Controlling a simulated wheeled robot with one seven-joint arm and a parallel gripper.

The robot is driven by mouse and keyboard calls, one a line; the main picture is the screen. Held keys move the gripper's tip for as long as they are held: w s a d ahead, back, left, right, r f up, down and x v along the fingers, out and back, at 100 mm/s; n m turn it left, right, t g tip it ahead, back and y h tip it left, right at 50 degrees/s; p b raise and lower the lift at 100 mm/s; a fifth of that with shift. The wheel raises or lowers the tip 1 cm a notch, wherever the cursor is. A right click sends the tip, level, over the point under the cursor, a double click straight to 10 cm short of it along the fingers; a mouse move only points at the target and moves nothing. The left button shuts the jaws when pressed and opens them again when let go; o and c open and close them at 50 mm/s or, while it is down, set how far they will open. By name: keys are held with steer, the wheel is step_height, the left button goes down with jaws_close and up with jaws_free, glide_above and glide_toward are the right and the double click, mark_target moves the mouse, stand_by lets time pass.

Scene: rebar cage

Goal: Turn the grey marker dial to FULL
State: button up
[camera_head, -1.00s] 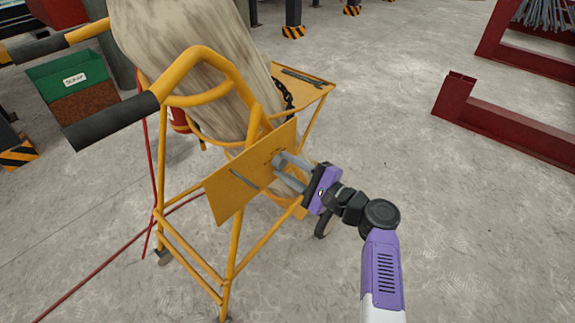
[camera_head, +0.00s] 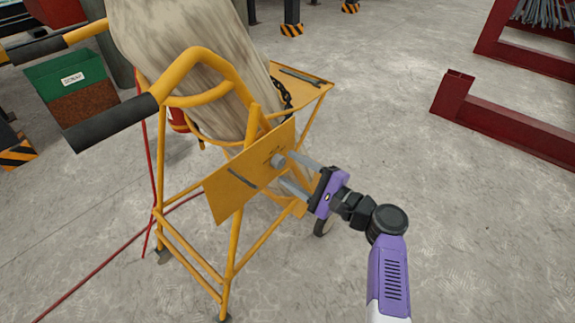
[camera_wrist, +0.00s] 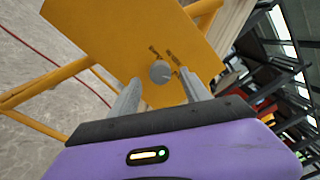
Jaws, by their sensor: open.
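The grey marker dial (camera_head: 278,160) is a small round knob on the yellow plate (camera_head: 232,190) of the cart. In the wrist view the dial (camera_wrist: 160,71) sits just beyond and between my fingertips, with dark lettering on the plate around its top and right side. The lettering is too small to read, so the dial's setting cannot be told. My gripper (camera_head: 300,172) is open and empty, a little back from the dial, and it also shows in the wrist view (camera_wrist: 158,80). The fingers do not appear to grip the dial.
The yellow cart frame (camera_head: 237,240) carries a large pale cylinder (camera_head: 190,60) and a side shelf with a wrench. A black-gripped handle (camera_head: 110,122) juts out left. A green scrap bin (camera_head: 68,85) stands behind left. Red steel beams (camera_head: 505,130) lie at right. The floor between is clear.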

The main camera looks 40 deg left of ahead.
steer(key=d, duration=0.2)
steer(key=d+p, duration=0.1)
steer(key=d, duration=0.2)
steer(key=shift+s+d, duration=0.2)
steer(key=shift+d, duration=0.15)
